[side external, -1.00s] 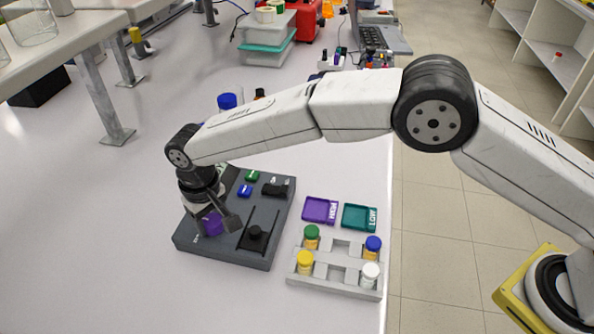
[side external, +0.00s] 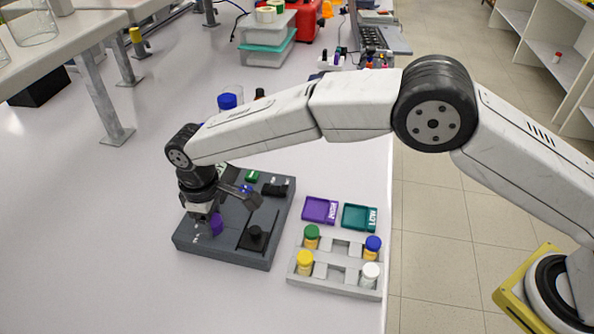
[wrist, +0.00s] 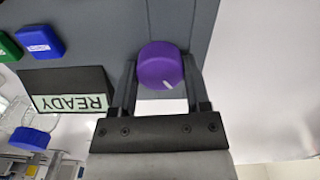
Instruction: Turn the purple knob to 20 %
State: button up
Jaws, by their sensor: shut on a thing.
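The purple knob (wrist: 161,66) sits on the dark grey rig panel (side external: 224,252). In the wrist view it is between my two fingers, with a white pointer mark near its lower right edge. The knob also shows in the side view (side external: 217,224), partly covered by my gripper. My gripper (wrist: 160,82) is shut on the knob, one finger on each side. I cannot read a percent scale around the knob in either view.
The panel also carries a green button (side external: 252,176), a blue button (side external: 245,189), a black slider (side external: 255,233) and a display reading READY (wrist: 68,91). A vial rack (side external: 335,286) and purple (side external: 320,209) and teal (side external: 359,217) trays stand to the right.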

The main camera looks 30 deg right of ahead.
jog(key=shift+n, duration=1.7)
jog(key=shift+r, duration=0.1)
jog(key=o, duration=1.3)
jog(key=shift+r, duration=3.85)
